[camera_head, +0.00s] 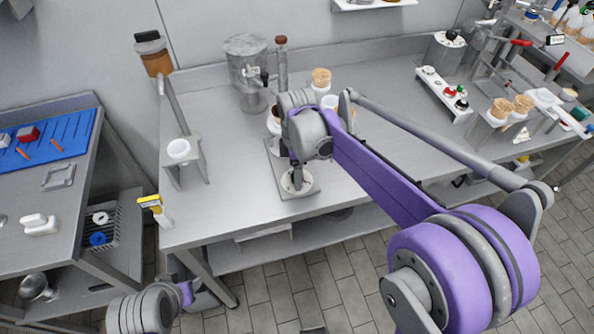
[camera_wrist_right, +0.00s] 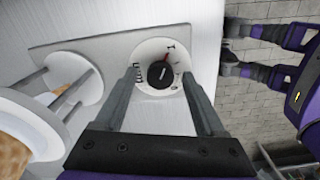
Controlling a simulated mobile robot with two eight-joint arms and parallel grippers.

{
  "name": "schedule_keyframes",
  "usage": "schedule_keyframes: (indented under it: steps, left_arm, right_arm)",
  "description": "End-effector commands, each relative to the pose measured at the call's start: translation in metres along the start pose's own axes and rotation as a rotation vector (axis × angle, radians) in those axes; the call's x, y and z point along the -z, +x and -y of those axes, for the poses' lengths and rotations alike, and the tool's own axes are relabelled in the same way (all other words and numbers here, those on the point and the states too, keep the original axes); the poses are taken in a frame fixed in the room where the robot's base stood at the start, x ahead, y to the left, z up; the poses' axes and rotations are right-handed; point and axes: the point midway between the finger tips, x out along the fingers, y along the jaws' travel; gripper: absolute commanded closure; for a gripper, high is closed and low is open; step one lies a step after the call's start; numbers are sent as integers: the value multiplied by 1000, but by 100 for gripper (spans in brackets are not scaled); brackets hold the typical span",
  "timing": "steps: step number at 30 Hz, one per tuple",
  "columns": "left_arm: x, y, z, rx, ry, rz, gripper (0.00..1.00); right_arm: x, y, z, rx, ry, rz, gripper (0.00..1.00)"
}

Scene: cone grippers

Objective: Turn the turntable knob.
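The knob (camera_wrist_right: 161,74) is round and black with a light pointer line, on a white dial (camera_wrist_right: 150,52) with dark marks and a red line. The dial sits on a flat grey base plate, and it also shows in the head view (camera_head: 298,187), partly hidden by my right arm. My right gripper (camera_wrist_right: 161,70) is open, its fingers on either side of the knob with gaps visible. In the head view my right gripper (camera_head: 296,172) points down over the dial. My left gripper (camera_wrist_right: 228,48) is open and empty, right of the dial in the wrist view.
A white round holder (camera_wrist_right: 25,118) on rods stands left of the dial, on the same plate. A metal dispenser (camera_head: 246,72) stands behind on the steel table (camera_head: 215,215). A cup stand (camera_head: 180,150) is at left. The table's front edge is close to the dial.

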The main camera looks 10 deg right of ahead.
Motion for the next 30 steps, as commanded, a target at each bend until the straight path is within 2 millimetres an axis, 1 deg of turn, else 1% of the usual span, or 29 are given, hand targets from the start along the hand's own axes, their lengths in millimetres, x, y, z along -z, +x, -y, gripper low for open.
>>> schedule_keyframes:
  steps: [7,10,14,21,24,27,30]
  left_arm:
    - [0,0,0,0,0,0,50]
    - [0,-1,0,0,0,0,50]
    - [2,-2,0,0,0,-1,50]
    - [4,-5,0,0,0,-3,50]
    - [5,-6,0,0,0,-4,50]
    - [6,-7,0,0,0,-4,50]
    - [6,-7,0,0,0,-4,50]
  right_arm:
    - [0,-1,0,0,0,0,28]
    - [0,-7,0,0,0,0,28]
    - [0,-28,0,0,0,0,28]
    - [0,-77,0,0,0,0,28]
    - [0,-92,0,0,0,0,28]
    - [0,-102,0,0,0,0,28]
    - [0,-107,0,0,0,0,28]
